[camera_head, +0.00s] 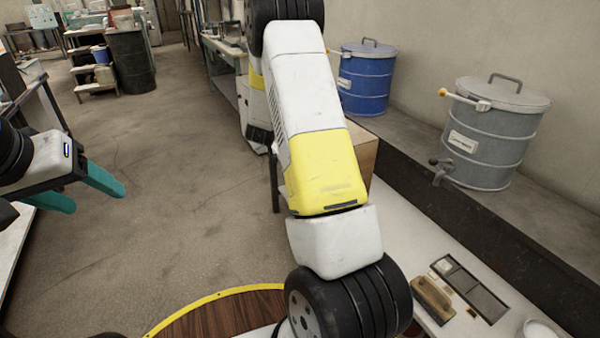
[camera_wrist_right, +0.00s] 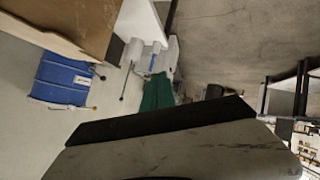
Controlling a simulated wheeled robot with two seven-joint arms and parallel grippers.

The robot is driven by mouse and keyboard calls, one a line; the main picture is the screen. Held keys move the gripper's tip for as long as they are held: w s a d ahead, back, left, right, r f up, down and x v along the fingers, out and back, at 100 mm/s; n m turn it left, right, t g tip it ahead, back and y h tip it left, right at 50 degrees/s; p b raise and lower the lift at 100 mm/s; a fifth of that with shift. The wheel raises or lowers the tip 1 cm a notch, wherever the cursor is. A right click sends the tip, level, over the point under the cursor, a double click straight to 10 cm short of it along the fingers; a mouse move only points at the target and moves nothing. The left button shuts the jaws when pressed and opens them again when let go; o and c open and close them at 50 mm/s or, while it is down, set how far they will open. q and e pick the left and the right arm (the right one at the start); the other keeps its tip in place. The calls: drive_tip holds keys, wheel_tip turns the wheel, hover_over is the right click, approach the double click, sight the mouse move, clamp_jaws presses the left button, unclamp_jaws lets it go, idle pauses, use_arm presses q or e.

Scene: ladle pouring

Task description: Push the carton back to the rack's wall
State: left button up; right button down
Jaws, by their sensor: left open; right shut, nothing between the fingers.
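A tan-brown carton (camera_head: 363,155) stands beyond my right arm in the head view, against the dark-sided ledge; the arm hides much of it. A brown box face in the upper left of the right wrist view (camera_wrist_right: 75,18) looks like the same carton. My right gripper (camera_wrist_right: 158,84) shows its green fingers together, with nothing between them, apart from the carton in that picture; the head view hides it behind my arm. My left gripper (camera_head: 98,199) is open and empty at the left, far from the carton. I cannot tell the gap between carton and rack wall.
A blue drum (camera_head: 366,80) and a grey drum (camera_head: 490,140) stand on the ledge at the right. A wooden-handled brush (camera_head: 432,298) and a dark tray (camera_head: 470,290) lie on the white surface below it. Open floor (camera_head: 190,190) fills the left middle.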

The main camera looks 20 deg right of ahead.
drive_tip(key=d+f+n+h, duration=0.1)
drive_tip(key=d+f+h, duration=0.25)
drive_tip(key=f, duration=0.45)
drive_tip(key=d+f+n+h, duration=0.2)
drive_tip(key=d+f, duration=0.2)
drive_tip(key=f, duration=0.3)
drive_tip(key=s+d+f+n+t+h, duration=0.1)
drive_tip(key=s+f+n+h, duration=0.15)
drive_tip(key=f, duration=0.35)
drive_tip(key=s+d+f+n+t+h, duration=0.1)
drive_tip(key=s+d+f+n, duration=0.1)
drive_tip(key=s+f, duration=0.25)
drive_tip(key=shift+s+d+f+x, duration=0.2)
drive_tip(key=shift+s+d+x, duration=0.1)
drive_tip(key=shift+x, duration=1.8)
drive_tip(key=shift+s+d+f+x, duration=0.15)
drive_tip(key=shift+s+d+x, duration=0.15)
drive_tip(key=shift+x, duration=1.75)
drive_tip(key=shift+s+d+f+x, duration=0.2)
drive_tip(key=shift+s+d+x, duration=0.1)
drive_tip(key=shift+x, duration=1.8)
